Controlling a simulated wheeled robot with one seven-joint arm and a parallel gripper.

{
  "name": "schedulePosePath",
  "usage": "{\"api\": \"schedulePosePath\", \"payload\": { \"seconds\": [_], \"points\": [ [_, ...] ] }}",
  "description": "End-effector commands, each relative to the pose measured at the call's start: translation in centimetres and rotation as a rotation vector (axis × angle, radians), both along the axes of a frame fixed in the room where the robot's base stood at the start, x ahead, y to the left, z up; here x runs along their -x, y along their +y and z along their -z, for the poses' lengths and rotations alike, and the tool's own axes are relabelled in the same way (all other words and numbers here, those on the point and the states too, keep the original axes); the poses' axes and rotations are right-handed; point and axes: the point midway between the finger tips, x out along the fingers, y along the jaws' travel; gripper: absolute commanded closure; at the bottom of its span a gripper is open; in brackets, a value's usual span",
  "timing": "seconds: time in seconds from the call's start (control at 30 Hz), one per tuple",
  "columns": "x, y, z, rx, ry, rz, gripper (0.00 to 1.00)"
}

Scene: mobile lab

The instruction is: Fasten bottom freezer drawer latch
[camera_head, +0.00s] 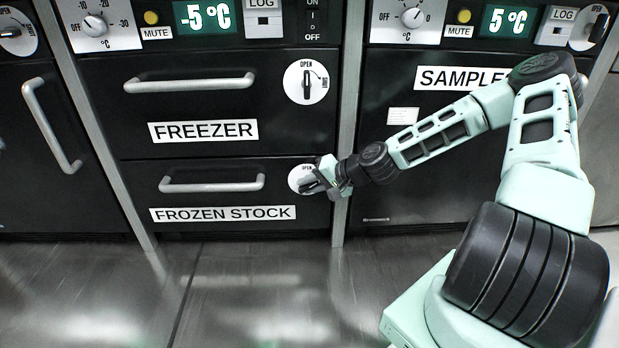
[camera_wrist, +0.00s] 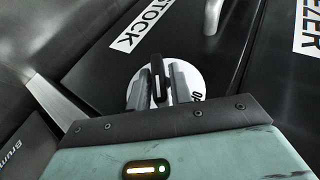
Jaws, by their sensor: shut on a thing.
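The bottom freezer drawer (camera_head: 135,187), labelled FROZEN STOCK, appears closed, its front level with the drawer above. Its latch is a white round dial (camera_head: 296,173) marked OPEN at the top, with a black turning handle (camera_wrist: 157,80). My gripper (camera_head: 318,183) comes in from the right and covers part of the dial. In the wrist view my gripper's two grey fingers (camera_wrist: 160,88) stand on either side of the black handle and are shut on it. The exact angle of the handle is hard to tell.
The upper FREEZER drawer (camera_head: 135,110) has its own latch (camera_head: 305,81), with its handle upright. Bar handles (camera_head: 212,183) stick out from the drawer fronts. The SAMPLES door (camera_head: 390,160) is behind my arm. The metal floor (camera_head: 200,290) in front is clear.

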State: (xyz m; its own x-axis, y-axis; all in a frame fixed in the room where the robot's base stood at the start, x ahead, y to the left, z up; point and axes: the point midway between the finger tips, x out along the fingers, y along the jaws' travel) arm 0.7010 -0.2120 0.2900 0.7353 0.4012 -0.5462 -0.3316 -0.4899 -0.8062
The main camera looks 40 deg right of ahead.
Motion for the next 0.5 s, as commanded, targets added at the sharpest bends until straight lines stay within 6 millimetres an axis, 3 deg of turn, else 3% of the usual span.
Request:
{"api": "schedulePosePath", "payload": {
  "seconds": [0.5],
  "points": [
    [0.07,-0.06,0.7,-0.315,-0.211,0.002,1.0]
  ]
}}
